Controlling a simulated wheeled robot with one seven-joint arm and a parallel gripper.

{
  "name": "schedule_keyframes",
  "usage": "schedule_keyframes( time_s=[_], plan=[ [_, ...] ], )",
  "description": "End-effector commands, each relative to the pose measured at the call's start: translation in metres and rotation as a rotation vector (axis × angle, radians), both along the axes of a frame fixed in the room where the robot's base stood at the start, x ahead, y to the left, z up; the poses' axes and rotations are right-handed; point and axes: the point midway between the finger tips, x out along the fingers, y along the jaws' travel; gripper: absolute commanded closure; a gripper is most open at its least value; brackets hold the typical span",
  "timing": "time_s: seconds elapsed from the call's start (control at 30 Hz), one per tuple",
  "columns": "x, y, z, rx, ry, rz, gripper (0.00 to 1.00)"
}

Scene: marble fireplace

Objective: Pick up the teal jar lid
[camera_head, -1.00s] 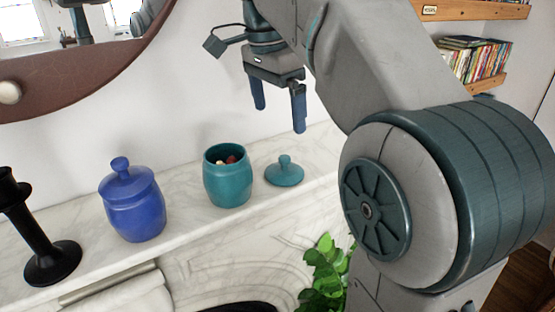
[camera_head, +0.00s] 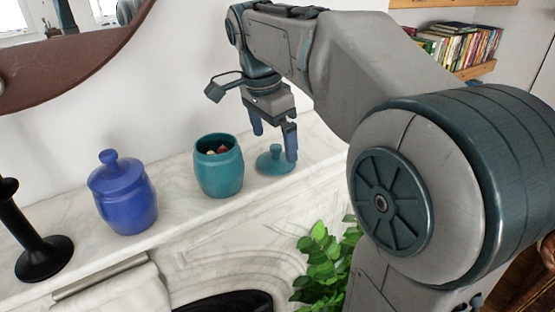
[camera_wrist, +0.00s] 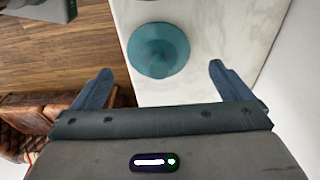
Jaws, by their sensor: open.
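The teal jar lid (camera_head: 275,161) lies flat, knob up, on the marble mantel, just right of the open teal jar (camera_head: 219,166). The jar has small red and pale things inside. My gripper (camera_head: 274,146) is open and empty, with its fingers pointing down close to the lid; one finger overlaps the lid's right edge in the head view. In the wrist view the lid (camera_wrist: 158,50) shows whole, ahead of and between the spread fingers (camera_wrist: 160,82). I cannot tell whether a finger touches it.
A lidded blue jar (camera_head: 123,193) and a black candlestick (camera_head: 38,248) stand to the left on the mantel (camera_head: 175,215). A round-framed mirror (camera_head: 75,60) hangs on the wall behind. A green plant (camera_head: 322,258) is below the mantel's front edge. Bookshelves are at upper right.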

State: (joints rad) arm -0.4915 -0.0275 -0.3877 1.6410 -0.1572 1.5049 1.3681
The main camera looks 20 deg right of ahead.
Motion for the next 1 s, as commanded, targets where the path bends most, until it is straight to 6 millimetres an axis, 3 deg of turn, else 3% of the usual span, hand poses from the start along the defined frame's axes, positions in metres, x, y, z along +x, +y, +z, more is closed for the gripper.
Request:
schedule_keyframes(
  time_s=[0.3, 0.57, 0.73, 1.0],
  plan=[
    [-0.001, -0.006, -0.034, 0.001, 0.001, 0.0, 0.02],
    [-0.001, -0.006, -0.037, 0.0, -0.001, -0.001, 0.02],
    [-0.001, -0.006, -0.037, 0.0, -0.001, -0.001, 0.49],
    [-0.001, -0.006, -0.036, 0.0, -0.001, -0.001, 0.51]
  ],
)
